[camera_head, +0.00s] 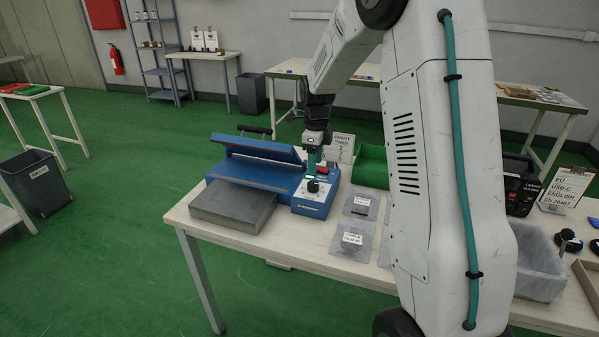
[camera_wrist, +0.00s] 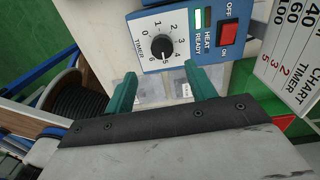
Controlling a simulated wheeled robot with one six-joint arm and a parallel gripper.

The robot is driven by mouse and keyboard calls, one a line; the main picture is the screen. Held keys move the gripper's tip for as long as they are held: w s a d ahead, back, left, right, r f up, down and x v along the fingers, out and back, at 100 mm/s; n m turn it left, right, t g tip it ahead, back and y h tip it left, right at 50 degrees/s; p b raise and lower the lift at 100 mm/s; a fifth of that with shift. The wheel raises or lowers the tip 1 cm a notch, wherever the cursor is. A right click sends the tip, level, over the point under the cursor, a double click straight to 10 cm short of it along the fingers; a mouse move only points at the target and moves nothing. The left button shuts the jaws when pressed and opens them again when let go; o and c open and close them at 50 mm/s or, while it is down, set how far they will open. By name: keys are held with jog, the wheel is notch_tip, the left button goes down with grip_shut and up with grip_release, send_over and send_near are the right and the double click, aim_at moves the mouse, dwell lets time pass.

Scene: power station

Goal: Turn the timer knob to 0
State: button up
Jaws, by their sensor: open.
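The black timer knob (camera_wrist: 160,47) sits on a white dial marked 0 to 6, on the blue control box (camera_head: 316,195). In the wrist view, a light mark on the knob seems to point toward 5, but it is small. My gripper (camera_wrist: 160,71) is open, its two green fingers spread wide, with their tips just below the dial in the picture and nothing between them. In the head view my gripper (camera_head: 311,172) points down close above the knob (camera_head: 313,186); the exact gap cannot be told.
A red OFF/ON switch (camera_wrist: 228,34) and green indicator (camera_wrist: 198,20) are beside the dial. A chart timer sign (camera_head: 340,147) stands behind the box, with a green bin (camera_head: 371,168) to its right. The blue sealer (camera_head: 258,161) and grey block (camera_head: 232,205) are at the left.

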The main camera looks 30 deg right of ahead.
aim_at(313, 183)
jog(key=shift+w+a+r+m, duration=0.1)
jog(key=shift+w+a+m, duration=0.1)
jog(key=shift+w+m, duration=0.3)
jog(key=shift+s+a+m, duration=0.1)
jog(key=shift+s+m, duration=0.05)
jog(key=shift+m, duration=0.35)
jog(key=shift+d, duration=0.2)
jog(key=shift+m, duration=0.3)
notch_tip(313, 183, down, 8)
jog(key=shift+s+d+r, duration=0.1)
jog(key=c, duration=1)
